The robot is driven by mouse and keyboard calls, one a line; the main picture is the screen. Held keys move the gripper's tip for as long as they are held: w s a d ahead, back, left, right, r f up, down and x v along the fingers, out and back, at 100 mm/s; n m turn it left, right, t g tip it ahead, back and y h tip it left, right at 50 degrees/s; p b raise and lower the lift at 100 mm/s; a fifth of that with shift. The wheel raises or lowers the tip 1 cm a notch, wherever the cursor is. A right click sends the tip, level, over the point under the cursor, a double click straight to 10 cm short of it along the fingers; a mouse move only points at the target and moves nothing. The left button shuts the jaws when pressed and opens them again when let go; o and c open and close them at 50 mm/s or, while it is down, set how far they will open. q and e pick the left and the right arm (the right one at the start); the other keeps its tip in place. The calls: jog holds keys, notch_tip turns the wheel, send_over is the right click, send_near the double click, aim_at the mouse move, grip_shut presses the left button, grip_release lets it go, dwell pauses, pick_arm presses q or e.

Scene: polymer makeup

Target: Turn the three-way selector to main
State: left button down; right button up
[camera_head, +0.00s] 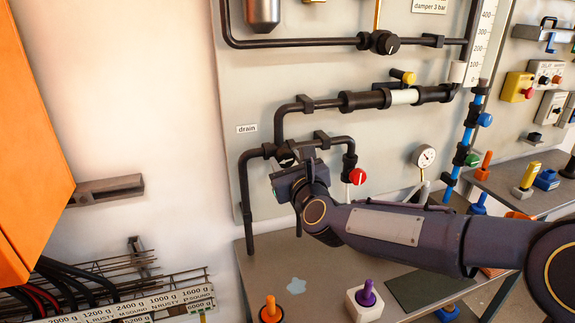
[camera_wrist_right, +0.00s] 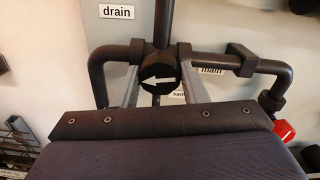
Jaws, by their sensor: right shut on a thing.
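The three-way selector (camera_wrist_right: 160,78) is a round black knob with a white arrow, set where the dark pipes meet. The arrow points left in the right wrist view, away from the "main" label (camera_wrist_right: 211,70) at its right. The "drain" label (camera_wrist_right: 116,11) is at upper left; another label (camera_wrist_right: 179,94) below right is partly hidden. My right gripper (camera_wrist_right: 161,86) is shut on the selector, one finger on each side. In the head view my right gripper (camera_head: 288,166) reaches the pipe junction and hides most of the knob. My left gripper is in neither view.
A red valve knob (camera_head: 357,176) hangs on the pipe right of the selector. A pressure gauge (camera_head: 425,157) and a blue pipe (camera_head: 465,147) stand farther right. Below is a grey bench (camera_head: 325,272) with an orange peg (camera_head: 270,310) and a purple knob (camera_head: 366,293).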

jog(key=shift+f+n+b, duration=0.15)
jog(key=shift+n+b, duration=0.65)
jog(key=shift+n, duration=0.4)
jog(key=n+b, duration=0.1)
jog(key=n, duration=0.2)
jog(key=shift+n, duration=0.3)
jog(key=n, duration=0.4)
jog(key=shift+n, duration=0.3)
jog(key=n, duration=0.4)
jog(key=shift+n, duration=0.3)
jog(key=n, duration=0.4)
jog(key=shift+p, duration=0.35)
jog(key=n+p, duration=0.1)
jog(key=n, duration=0.4)
jog(key=n+p, duration=0.1)
jog(key=n, duration=0.3)
jog(key=shift+n, duration=0.3)
jog(key=n+p, duration=0.1)
jog(key=n, duration=0.4)
jog(key=shift+p, duration=0.3)
